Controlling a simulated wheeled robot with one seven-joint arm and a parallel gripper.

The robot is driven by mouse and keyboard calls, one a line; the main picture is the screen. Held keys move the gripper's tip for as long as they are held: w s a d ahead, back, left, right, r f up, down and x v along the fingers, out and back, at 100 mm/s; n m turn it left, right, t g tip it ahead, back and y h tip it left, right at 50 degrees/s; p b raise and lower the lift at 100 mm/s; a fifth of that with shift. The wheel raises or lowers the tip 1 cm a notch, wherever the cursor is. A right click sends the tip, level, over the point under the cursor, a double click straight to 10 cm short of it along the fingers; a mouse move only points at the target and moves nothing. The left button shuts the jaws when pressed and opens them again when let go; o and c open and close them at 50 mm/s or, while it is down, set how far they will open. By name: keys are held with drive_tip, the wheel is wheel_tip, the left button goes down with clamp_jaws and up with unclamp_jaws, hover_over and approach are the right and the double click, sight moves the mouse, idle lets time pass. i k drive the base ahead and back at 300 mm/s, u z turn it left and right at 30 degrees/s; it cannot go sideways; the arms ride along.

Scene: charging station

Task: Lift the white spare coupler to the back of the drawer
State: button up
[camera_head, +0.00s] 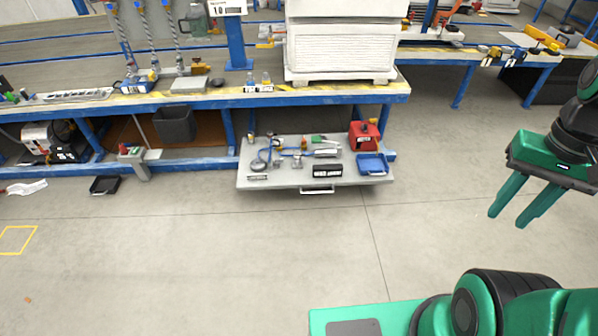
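The grey drawer (285,179) is pulled out under the workbench, at the centre of the head view, with a bar handle on its front edge. A small pale cylindrical item (326,153) lies towards its middle right; it may be the white spare coupler, but it is too small to be sure. My gripper (507,220) hangs at the right, well apart from the drawer, with its two green fingers spread and nothing between them.
The drawer also holds a red container (364,136), a blue tray (373,164), a black labelled box (327,171) and blue tubing. The workbench edge (230,102) overhangs its back. A dark bin (175,125) stands to the left. The floor in front is clear.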

sight(297, 154)
drive_tip(key=k, duration=0.5)
drive_tip(key=u, duration=0.55)
drive_tip(key=i, duration=2.3)
drive_tip(key=z, duration=0.8)
drive_tip(key=i, duration=0.55)
drive_tip(key=z, duration=0.3)
